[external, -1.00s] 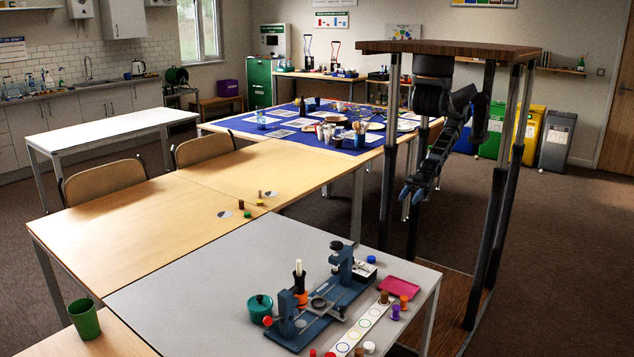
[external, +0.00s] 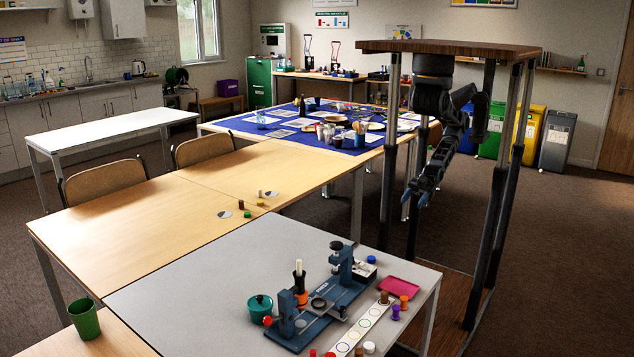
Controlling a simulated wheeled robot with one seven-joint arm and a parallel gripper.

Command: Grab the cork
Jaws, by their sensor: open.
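I cannot tell for certain which small piece is the cork. A tan-brown cylinder (external: 384,297) stands at the near right of the grey table, by the strip of coloured rings. Another small tan cylinder (external: 260,194) stands on the wooden table, beside a few small coloured pieces. Both are too small to identify surely. My gripper (external: 416,197) hangs below the wooden-topped frame, fingers pointing down and open with nothing between them. It is in the air, well away from both pieces.
The grey table (external: 190,300) holds a blue press-like device (external: 340,297), a teal pot (external: 260,308), a pink tray (external: 397,287) and several small coloured pieces. A green cup (external: 84,318) stands at the left. The left part of the grey table is clear.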

